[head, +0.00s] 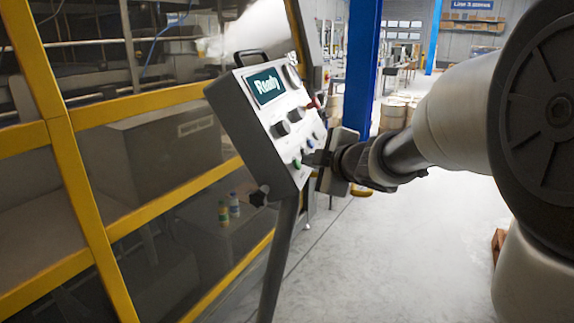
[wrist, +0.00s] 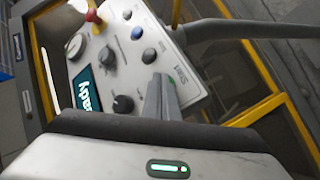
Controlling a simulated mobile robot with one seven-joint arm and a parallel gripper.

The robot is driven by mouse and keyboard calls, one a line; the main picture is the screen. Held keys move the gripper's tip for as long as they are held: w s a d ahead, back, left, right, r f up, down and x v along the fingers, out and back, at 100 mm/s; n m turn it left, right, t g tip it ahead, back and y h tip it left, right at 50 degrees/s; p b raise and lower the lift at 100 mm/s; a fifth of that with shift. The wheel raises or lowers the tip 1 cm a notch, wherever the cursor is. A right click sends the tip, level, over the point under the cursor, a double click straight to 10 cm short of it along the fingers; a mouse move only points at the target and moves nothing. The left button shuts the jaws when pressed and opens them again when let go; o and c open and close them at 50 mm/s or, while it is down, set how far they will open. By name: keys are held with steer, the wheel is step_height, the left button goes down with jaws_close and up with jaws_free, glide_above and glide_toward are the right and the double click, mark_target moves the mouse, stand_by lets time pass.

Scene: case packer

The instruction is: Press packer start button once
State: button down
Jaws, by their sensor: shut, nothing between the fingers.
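The packer's control panel (head: 262,118) has a screen reading "Ready" (head: 266,86). A green button (head: 297,163) sits near its lower edge, and my gripper (head: 311,158) is close beside it. In the wrist view the shut fingers of my gripper (wrist: 159,80) reach over the panel face (wrist: 140,72) beside the printed word "Start" (wrist: 182,76). A sliver of green (wrist: 172,93) shows at the finger's edge; the rest of that button is hidden. I cannot tell whether the fingertips touch it.
A yellow-framed guard (head: 60,150) stands at left. A blue post (head: 362,65) rises behind the panel. The floor (head: 420,250) at right is mostly clear.

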steer(key=shift+w+a+f, duration=0.1)
steer(key=shift+a+f, duration=0.05)
steer(key=shift+a, duration=0.05)
stand_by(0.6)
steer(key=shift+s+d+r+p, duration=0.3)
steer(key=shift+d+r+p, duration=0.15)
steer(key=shift+d+p, duration=0.2)
steer(key=shift+s+d+r+p, duration=0.25)
steer(key=shift+d+r+p, duration=0.15)
steer(key=shift+d+p, duration=0.3)
steer(key=shift+s+d+r+p, duration=0.25)
steer(key=shift+d+r+p, duration=0.15)
steer(key=shift+d+p, duration=0.2)
steer(key=shift+s+d+r+p, duration=0.25)
steer(key=shift+d+r+p, duration=0.15)
steer(key=shift+d+p, duration=0.3)
